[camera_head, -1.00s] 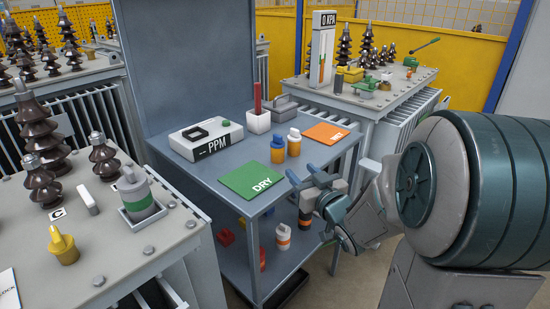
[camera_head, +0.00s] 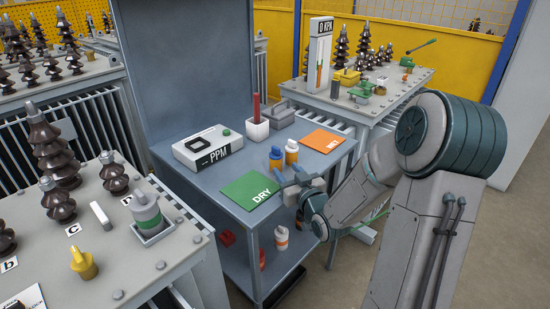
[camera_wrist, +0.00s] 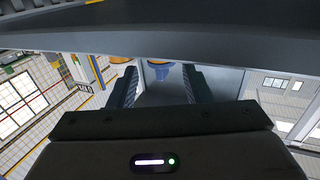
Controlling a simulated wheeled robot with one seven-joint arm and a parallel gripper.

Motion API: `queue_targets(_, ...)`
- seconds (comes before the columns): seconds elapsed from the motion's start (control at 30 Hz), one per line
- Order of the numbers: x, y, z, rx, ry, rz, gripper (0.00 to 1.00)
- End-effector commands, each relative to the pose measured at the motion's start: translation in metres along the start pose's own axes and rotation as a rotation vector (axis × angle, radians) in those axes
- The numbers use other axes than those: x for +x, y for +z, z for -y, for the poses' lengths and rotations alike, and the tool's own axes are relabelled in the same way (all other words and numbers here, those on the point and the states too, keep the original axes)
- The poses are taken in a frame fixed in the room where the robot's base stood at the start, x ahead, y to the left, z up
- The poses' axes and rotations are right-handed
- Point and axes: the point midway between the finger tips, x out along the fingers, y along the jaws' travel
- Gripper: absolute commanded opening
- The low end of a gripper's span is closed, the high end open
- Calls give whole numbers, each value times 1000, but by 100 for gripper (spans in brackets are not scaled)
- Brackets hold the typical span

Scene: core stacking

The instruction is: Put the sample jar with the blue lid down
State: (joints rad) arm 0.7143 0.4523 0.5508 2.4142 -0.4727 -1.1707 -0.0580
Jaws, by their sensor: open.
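The sample jar with the blue lid (camera_head: 276,159) has an orange body. It stands upright on the grey bench top (camera_head: 235,172), just behind the green DRY card. My gripper (camera_head: 289,180) is at the bench's front edge, in front of the jar and apart from it. In the wrist view the two fingers of my gripper (camera_wrist: 160,90) are spread with an empty gap between them. An orange and blue shape shows beyond the gap, partly cut off by a dark edge.
A second orange jar with a pale lid (camera_head: 291,151) stands right beside the blue-lidded one. The green DRY card (camera_head: 250,190) and orange card (camera_head: 322,141) lie bare. The PPM meter (camera_head: 208,150) and a white cup (camera_head: 256,129) stand further back. More jars are on the lower shelf.

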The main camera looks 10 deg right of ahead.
Motion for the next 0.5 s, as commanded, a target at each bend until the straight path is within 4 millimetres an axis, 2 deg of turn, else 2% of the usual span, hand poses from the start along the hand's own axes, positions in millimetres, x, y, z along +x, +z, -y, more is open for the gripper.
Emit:
queue_targets(0.1, 15, 1, 0, 1, 0, 0, 45)
queue_targets(0.27, 24, 0, 0, 0, 1, -1, 45)
queue_targets(0.5, 59, -1, 2, 1, 0, -1, 45)
